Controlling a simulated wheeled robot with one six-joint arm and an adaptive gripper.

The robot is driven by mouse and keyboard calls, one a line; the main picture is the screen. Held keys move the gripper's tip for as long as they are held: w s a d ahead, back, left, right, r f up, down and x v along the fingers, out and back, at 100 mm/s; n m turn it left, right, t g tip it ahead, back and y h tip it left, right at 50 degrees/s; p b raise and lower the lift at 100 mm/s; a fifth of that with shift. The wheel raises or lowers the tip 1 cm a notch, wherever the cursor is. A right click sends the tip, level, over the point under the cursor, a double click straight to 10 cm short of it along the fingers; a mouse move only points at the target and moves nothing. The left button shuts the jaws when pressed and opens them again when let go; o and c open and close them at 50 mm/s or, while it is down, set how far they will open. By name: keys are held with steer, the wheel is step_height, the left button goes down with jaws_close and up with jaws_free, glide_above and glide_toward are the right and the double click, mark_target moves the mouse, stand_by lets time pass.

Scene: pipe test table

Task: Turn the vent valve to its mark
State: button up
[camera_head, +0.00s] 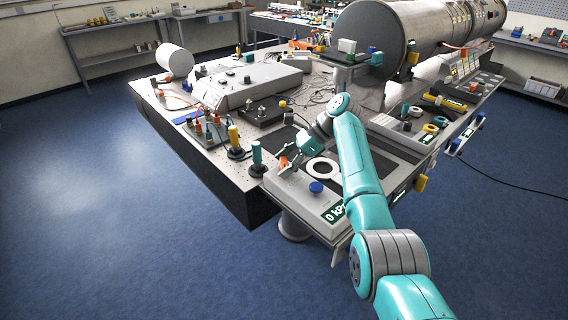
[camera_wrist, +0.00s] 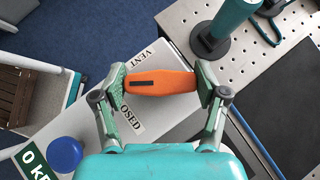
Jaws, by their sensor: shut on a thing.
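The vent valve's orange handle (camera_wrist: 165,82) lies across the wrist view, with a dark stripe near its left end. My gripper (camera_wrist: 163,86) is shut on it, one finger pad at each end. In the head view the handle (camera_head: 283,162) shows as a small orange patch at my gripper (camera_head: 288,158), on the grey panel (camera_head: 298,192). A VENT label (camera_wrist: 142,58) lies above the handle in the wrist view. A second label (camera_wrist: 130,119) below it reads "OSED", its start hidden by my finger. The valve's base is hidden under the handle.
A blue knob (camera_head: 316,187), a white ring (camera_head: 322,168) and a display reading 0 kPa (camera_head: 335,211) are on the same panel. A teal-handled post (camera_head: 257,158) stands close to the left of the handle. A large metal cylinder (camera_head: 385,35) lies behind.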

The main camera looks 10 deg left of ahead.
steer(key=shift+n+g, duration=0.5)
steer(key=shift+n, duration=0.1)
steer(key=shift+f, duration=0.1)
steer(key=o, duration=1.2)
steer(key=shift+c, duration=0.2)
steer(key=shift+v, duration=3.8)
steer(key=shift+a, duration=0.1)
